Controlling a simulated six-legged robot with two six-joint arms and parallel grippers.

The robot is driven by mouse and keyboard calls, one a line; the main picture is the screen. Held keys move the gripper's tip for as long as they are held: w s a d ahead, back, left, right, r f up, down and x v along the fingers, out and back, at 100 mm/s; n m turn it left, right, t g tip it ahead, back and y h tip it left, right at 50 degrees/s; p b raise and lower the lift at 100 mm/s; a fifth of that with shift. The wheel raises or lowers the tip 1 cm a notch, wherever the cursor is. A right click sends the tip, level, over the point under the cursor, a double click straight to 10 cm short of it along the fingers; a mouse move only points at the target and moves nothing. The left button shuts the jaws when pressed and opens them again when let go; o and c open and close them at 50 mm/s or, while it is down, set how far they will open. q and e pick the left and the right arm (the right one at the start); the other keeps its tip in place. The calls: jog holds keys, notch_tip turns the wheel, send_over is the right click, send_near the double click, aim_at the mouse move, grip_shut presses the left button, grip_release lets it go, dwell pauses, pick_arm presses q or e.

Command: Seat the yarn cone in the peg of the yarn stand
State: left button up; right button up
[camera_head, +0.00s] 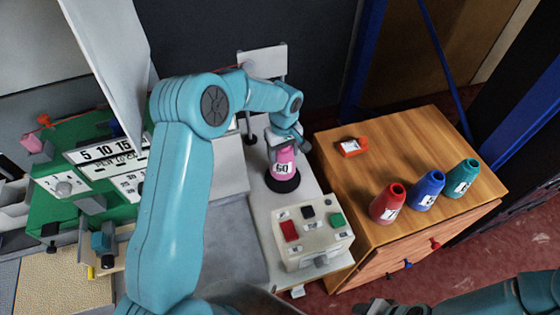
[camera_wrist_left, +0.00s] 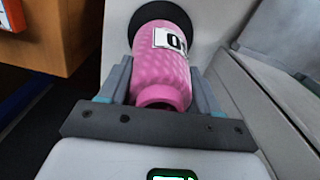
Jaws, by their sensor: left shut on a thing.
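The pink yarn cone (camera_head: 284,161) with a white number label stands about upright over the black round base of the yarn stand (camera_head: 282,184). My left gripper (camera_head: 286,146) is above it, shut on its narrow upper part. In the left wrist view the pink cone (camera_wrist_left: 163,62) lies between the two grey fingers, with its wide end at the black disc (camera_wrist_left: 165,17). The peg is hidden, and I cannot tell whether the cone's bottom touches the base. My right gripper (camera_head: 375,307) is partly cut off at the bottom edge.
A control box (camera_head: 313,240) with red, black and green buttons stands in front of the stand. The wooden cabinet (camera_head: 350,185) at right holds red (camera_head: 388,203), blue (camera_head: 427,190) and teal (camera_head: 463,178) cones and an orange item (camera_head: 352,147).

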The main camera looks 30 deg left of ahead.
pick_arm(q)
notch_tip(320, 180, down, 2)
jog(key=shift+d+f+b, duration=0.1)
jog(key=shift+f+b, duration=0.1)
jog(key=shift+b, duration=0.15)
jog(key=shift+f, duration=0.35)
jog(key=shift+a, duration=0.2)
jog(key=shift+d+f, duration=0.1)
jog(key=shift+d, duration=0.1)
jog(key=o, duration=1)
jog(key=shift+o, duration=1.4)
jog(key=shift+a, duration=0.1)
pick_arm(e)
jog(key=shift+x, duration=1.05)
jog(key=shift+s, duration=0.15)
